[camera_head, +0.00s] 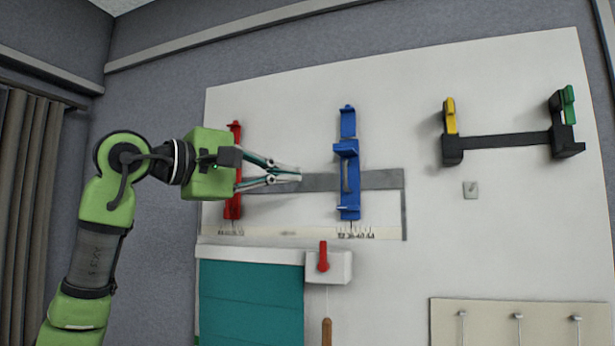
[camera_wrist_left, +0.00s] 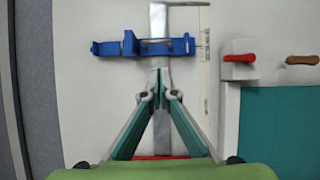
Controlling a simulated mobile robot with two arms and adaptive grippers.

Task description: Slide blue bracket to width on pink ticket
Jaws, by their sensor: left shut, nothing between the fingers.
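The blue bracket (camera_head: 348,190) stands upright on a grey horizontal rail (camera_head: 383,180) on the white wall board. In the left wrist view the blue bracket (camera_wrist_left: 112,48) lies across the rail, just ahead of my fingertips. My left gripper (camera_head: 299,174) is shut and empty, in front of the rail between the red bracket (camera_head: 232,208) and the blue one. Its fingertips (camera_wrist_left: 160,76) point at the blue bracket, with a small gap showing. A printed scale (camera_head: 355,234) runs below the rail; its numbers are too small to read surely. I see no pink ticket.
Below the scale are a teal panel (camera_head: 250,300) and a white box with a red lever (camera_head: 323,257). A black holder (camera_head: 505,142) with yellow and green clips hangs at the right. A pegboard (camera_head: 520,312) is at lower right. The rail right of the blue bracket is clear.

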